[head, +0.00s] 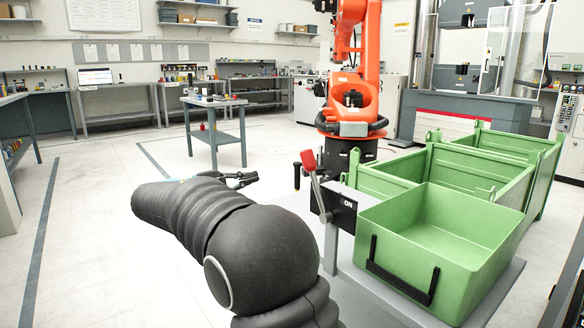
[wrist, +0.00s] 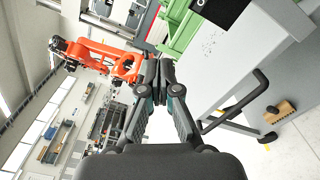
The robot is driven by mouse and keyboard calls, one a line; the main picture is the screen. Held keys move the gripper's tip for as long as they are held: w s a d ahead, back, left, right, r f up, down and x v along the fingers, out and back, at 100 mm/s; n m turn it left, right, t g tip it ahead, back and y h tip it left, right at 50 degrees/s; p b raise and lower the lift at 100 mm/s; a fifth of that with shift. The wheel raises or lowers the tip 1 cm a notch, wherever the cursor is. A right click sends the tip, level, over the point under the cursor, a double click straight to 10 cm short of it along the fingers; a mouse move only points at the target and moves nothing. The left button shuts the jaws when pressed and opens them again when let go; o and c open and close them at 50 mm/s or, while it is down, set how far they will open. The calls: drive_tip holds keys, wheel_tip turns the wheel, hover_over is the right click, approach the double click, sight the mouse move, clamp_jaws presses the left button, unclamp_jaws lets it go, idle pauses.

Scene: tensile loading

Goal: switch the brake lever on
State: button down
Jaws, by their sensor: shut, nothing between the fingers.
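The brake lever (head: 309,161) has a red grip on a metal rod. It rises, tilted up and to the left, from a black box (head: 341,211) lettered "ON". My gripper (head: 251,178) is shut and empty, left of the lever in the head view and apart from it. My dark arm hides part of the lower scene there. In the wrist view, the fingertips of my gripper (wrist: 160,68) are together. Part of the black box (wrist: 219,9) shows at the top edge there; the lever's grip is not in that view.
A green bin (head: 440,235) stands on a grey cart (head: 505,277) right of the lever, with larger green crates (head: 395,180) behind. A black upright handle (head: 297,176) is just left of the lever. An orange robot arm (head: 352,95) stands behind. Floor is free at left.

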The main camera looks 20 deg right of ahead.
sight(315, 184)
drive_tip(key=d+r, duration=0.1)
drive_tip(key=d, duration=1)
drive_tip(key=shift+w+d+r+b, duration=0.25)
drive_tip(key=shift+w+r+b, duration=0.1)
